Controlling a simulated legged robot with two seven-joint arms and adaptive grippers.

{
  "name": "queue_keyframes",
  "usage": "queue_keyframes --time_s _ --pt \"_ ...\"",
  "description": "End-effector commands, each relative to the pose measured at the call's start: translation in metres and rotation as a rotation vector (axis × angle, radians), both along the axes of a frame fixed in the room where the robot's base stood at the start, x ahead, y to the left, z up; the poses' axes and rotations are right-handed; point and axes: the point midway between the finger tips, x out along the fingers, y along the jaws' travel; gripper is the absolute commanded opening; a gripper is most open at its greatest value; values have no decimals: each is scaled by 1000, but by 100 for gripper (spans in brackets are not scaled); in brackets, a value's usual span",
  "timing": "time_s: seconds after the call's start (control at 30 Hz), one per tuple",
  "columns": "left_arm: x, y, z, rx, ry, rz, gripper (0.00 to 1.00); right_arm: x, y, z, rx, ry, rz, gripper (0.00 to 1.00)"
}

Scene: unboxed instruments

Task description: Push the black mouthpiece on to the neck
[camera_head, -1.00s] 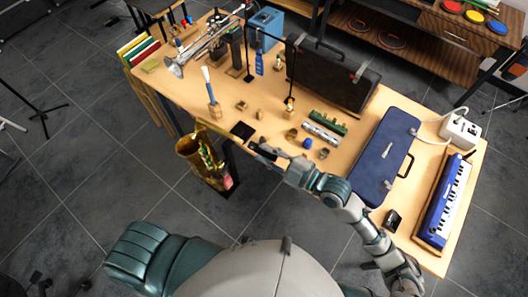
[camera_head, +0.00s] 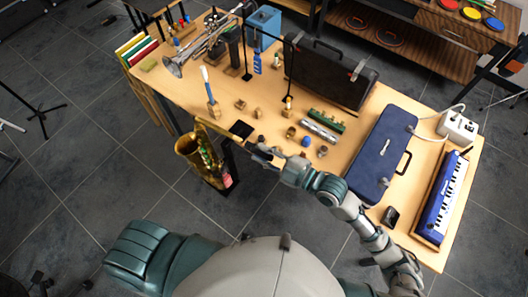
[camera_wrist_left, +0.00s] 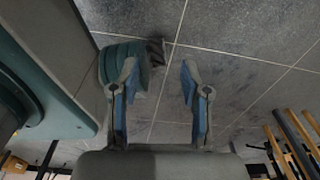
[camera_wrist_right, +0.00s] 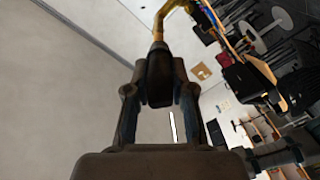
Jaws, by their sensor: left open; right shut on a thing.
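The brass saxophone (camera_head: 203,162) stands upright on a stand at the table's front edge, its curved neck (camera_head: 214,128) reaching right. My right gripper (camera_head: 250,145) is shut on the black mouthpiece, close to the neck's end. In the right wrist view the black mouthpiece (camera_wrist_right: 160,76) is between my fingers, and the brass neck (camera_wrist_right: 164,22) lines up with its far end. They look to be touching; how far the neck is inside is hidden. My left gripper (camera_wrist_left: 158,68) is open and empty over the tiled floor, outside the head view.
The table (camera_head: 232,170) holds small parts near the neck, a blue case (camera_head: 383,150), a black case (camera_head: 330,78) and a keyboard (camera_head: 443,198). A brush in a holder (camera_head: 212,105) stands just behind the neck.

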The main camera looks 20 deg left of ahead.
Motion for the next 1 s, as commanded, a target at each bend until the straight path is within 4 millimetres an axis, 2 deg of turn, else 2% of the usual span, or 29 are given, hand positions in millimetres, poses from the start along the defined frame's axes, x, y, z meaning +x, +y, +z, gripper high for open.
queue_keyframes --time_s 0.13,0.5,1.0 --pt "-1 -4 0 -5 1 -1 46 1 4 0 -2 -1 0 0" --pt "0 12 1 14 0 -4 46 5 12 1 3 0 2 0" --pt "0 3 0 3 0 -1 46 7 13 1 -2 -2 4 0"
